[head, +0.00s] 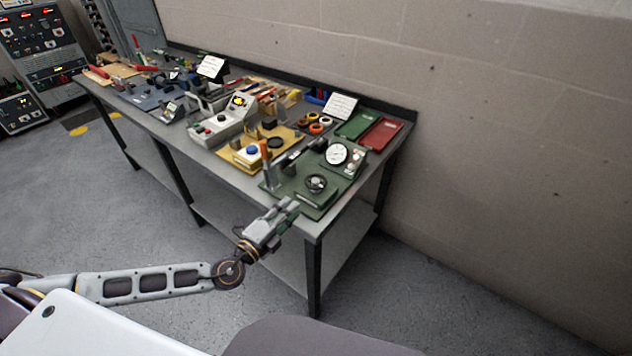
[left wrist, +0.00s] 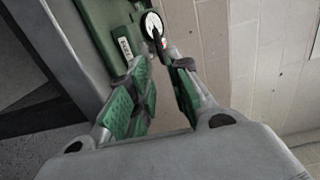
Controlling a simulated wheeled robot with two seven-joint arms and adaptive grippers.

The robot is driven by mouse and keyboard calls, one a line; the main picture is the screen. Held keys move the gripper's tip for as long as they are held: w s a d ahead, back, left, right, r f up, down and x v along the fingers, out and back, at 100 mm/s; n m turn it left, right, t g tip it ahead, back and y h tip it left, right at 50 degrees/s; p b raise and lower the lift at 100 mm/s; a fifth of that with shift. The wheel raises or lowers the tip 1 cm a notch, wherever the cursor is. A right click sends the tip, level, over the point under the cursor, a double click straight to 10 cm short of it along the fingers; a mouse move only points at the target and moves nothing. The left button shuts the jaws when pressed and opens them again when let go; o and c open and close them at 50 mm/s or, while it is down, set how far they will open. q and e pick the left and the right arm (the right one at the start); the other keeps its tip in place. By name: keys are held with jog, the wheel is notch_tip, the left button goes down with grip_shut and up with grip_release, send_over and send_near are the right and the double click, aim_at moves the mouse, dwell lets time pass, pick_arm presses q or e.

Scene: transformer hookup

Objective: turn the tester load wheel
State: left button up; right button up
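The green tester (head: 300,190) sits at the near right end of the bench. Its black load wheel (head: 316,183) lies on the front part, and a white round dial (head: 336,154) stands behind it. My left gripper (head: 287,207) is just off the bench's front edge, short of the wheel and apart from it. In the left wrist view its green-padded fingers (left wrist: 163,62) are spread with nothing between them. The dial (left wrist: 152,25) shows beyond the fingertips there, with the green tester body (left wrist: 108,25) to its left. The wheel is hard to make out in that view. My right gripper is not seen.
The grey bench (head: 225,165) is crowded with tools and devices to the left of the tester. Green (head: 357,124) and red (head: 381,133) trays lie behind it. A block wall (head: 500,120) stands to the right. The floor in front is clear.

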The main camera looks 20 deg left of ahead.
aim_at(315, 180)
pick_arm(q)
jog(key=shift+w, duration=0.2)
jog(key=shift+p+x, duration=1.05)
jog(key=shift+x, duration=3)
jog(key=shift+p+x, duration=0.65)
jog(key=shift+x, duration=2)
jog(key=shift+d, duration=0.1)
grip_shut()
